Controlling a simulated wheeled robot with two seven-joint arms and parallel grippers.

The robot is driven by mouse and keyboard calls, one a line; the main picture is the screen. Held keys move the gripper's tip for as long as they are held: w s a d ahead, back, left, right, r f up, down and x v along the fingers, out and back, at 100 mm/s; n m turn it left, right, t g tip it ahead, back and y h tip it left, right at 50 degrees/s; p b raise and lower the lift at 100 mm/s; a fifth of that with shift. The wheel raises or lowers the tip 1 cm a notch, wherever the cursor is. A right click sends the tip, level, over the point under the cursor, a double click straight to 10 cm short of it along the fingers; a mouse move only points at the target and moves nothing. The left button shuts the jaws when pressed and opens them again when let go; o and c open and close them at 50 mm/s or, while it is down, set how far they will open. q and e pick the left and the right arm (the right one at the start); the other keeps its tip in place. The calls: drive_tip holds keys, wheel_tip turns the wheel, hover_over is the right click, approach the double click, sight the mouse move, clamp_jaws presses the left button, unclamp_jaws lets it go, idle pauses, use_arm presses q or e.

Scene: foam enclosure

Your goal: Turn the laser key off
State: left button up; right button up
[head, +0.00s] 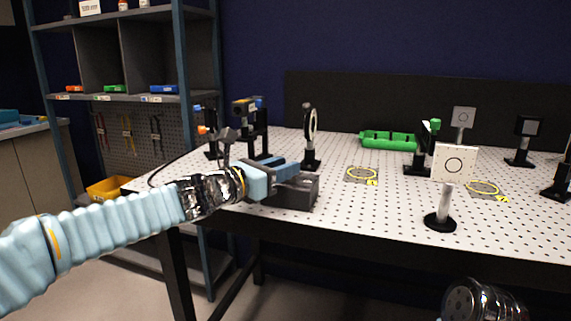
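A dark grey box (292,192), which looks like the laser's control unit, sits at the front left edge of the white perforated optical table (400,215). My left gripper (274,176), with light blue parts, reaches in from the left and is right at this box, covering its left side and part of its top. The key is not visible; my gripper may be hiding it. I cannot tell whether the fingers are open or shut, or whether they touch a key. A silvery part of my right arm shows at the bottom right; my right gripper is not in view.
Behind my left gripper stand black optical mounts (251,125) and a round lens mount (311,135). A white target card (454,163) on a post stands at right. A green holder (388,140) lies at the back. A shelf (125,97) stands left.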

use_arm(q)
drive_tip(key=shift+w+d, duration=0.4)
drive_tip(key=shift+d, duration=0.05)
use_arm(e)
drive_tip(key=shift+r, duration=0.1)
